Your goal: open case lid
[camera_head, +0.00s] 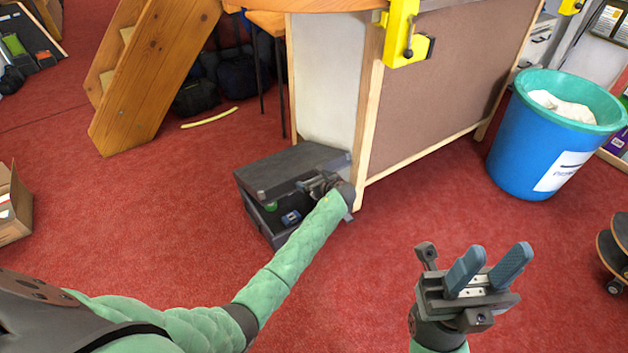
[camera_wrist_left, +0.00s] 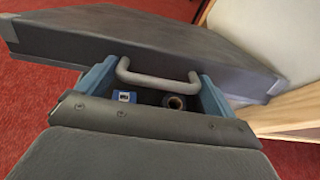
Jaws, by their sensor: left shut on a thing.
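The dark grey case (camera_head: 262,222) stands on the red carpet against the workbench. Its lid (camera_head: 285,168) is partly raised, with a gap at the front; the lid also fills the upper part of the left wrist view (camera_wrist_left: 130,38). Inside show a blue item (camera_head: 291,217) and a small green item (camera_head: 270,206). My left gripper (camera_head: 318,184) is at the lid's front edge, shut on the grey lid handle (camera_wrist_left: 158,78), which lies between its blue fingers. My right gripper (camera_head: 490,268) is open and empty, above the carpet at the lower right, apart from the case.
The bench's wooden leg (camera_head: 368,110) and brown panel (camera_head: 450,85) stand close to the right of the case. A blue bin (camera_head: 540,140) is at the right, a skateboard (camera_head: 615,250) at the right edge. A cardboard box (camera_head: 12,208) is far left. Carpet left of the case is clear.

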